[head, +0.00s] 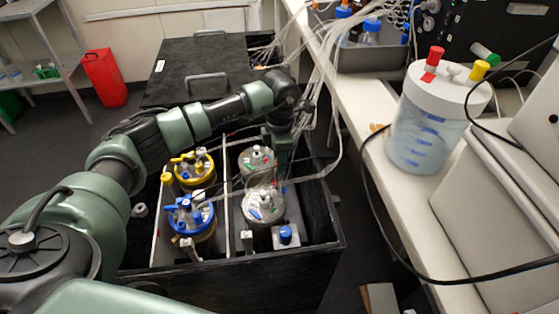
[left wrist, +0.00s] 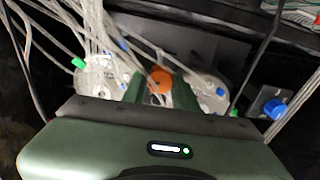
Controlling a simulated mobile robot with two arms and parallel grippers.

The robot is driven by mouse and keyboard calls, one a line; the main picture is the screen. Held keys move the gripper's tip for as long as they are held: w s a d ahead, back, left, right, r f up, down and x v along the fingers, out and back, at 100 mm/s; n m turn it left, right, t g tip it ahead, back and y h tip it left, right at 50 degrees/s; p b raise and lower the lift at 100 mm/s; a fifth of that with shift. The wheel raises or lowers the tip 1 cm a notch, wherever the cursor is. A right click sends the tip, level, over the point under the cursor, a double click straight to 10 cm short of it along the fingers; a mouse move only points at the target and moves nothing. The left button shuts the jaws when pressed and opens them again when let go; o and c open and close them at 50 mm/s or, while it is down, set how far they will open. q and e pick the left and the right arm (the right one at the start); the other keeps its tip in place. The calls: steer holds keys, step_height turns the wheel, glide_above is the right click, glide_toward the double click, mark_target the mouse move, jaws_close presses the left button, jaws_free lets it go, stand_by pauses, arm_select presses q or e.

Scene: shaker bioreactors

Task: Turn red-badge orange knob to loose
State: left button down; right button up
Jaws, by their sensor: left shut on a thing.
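My left gripper (head: 284,150) reaches down into the black open box beside the two clear-lidded vessels. In the left wrist view its green fingers (left wrist: 161,91) are shut on an orange knob (left wrist: 160,77), with the knob's top showing between them. In the head view the knob is hidden behind the gripper and arm. I cannot make out a red badge on it. The rear clear-lidded vessel (head: 256,159) and the front one (head: 263,205) stand to the left of the gripper. My right gripper is not in view.
A yellow-rimmed vessel (head: 194,168) and a blue-rimmed vessel (head: 190,217) stand in the box's left half. Loose pale tubes (head: 318,70) hang close around my wrist. A white bench (head: 350,105) runs along the right, bearing a large lidded jar (head: 425,125).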

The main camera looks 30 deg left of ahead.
arm_select(q)
steer(key=n, duration=0.6)
steer(key=shift+r+n, duration=0.1)
steer(key=shift+n, duration=0.2)
steer(key=n+p, duration=0.1)
steer(key=n, duration=0.4)
steer(key=shift+w+n, duration=0.1)
steer(key=shift+n, duration=0.3)
steer(key=c, duration=1.1)
jaws_free()
step_height(320, 180, up, 8)
steer(key=shift+f, duration=0.1)
